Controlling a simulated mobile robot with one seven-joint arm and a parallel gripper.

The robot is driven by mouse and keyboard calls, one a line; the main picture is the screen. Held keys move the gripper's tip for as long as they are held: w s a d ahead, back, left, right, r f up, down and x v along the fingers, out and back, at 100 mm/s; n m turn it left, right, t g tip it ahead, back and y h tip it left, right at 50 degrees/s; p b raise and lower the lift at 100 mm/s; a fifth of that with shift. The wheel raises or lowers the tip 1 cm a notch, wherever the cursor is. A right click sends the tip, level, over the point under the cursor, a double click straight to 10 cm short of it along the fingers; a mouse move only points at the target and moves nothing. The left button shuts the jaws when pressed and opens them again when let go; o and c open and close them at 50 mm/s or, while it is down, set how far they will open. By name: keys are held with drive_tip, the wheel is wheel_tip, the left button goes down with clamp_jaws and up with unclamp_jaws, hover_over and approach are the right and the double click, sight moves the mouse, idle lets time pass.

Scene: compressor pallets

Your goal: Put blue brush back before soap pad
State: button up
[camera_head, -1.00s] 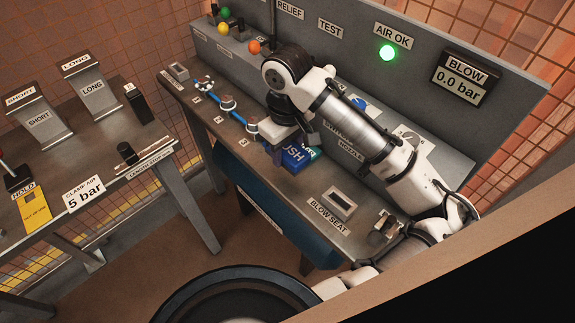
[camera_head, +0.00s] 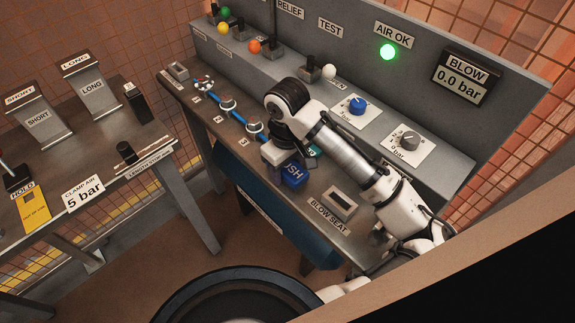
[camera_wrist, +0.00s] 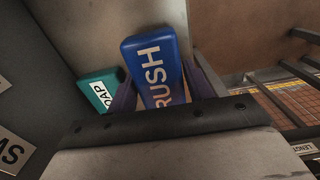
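The blue brush (camera_head: 292,175) is a blue block with white lettering, on or just above the bench below my gripper. In the wrist view the blue brush (camera_wrist: 152,60) fills the space between the two dark purple fingers of my gripper (camera_wrist: 162,88), which press along its sides. Whether it is lifted cannot be told. The green soap pad (camera_head: 313,151) is behind the brush, partly hidden by my arm. In the wrist view the soap pad (camera_wrist: 101,92) is left of the brush, beside my left finger and apart from the brush's far end.
A blow seat block (camera_head: 339,204) stands on the bench to the right. Blue-and-silver rods with rings (camera_head: 228,104) lie to the left. The back panel has a blue knob (camera_head: 357,104) and a grey knob (camera_head: 408,141). The bench's front edge is close to the brush.

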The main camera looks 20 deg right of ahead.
drive_tip(key=o, duration=0.3)
drive_tip(key=shift+r, duration=0.15)
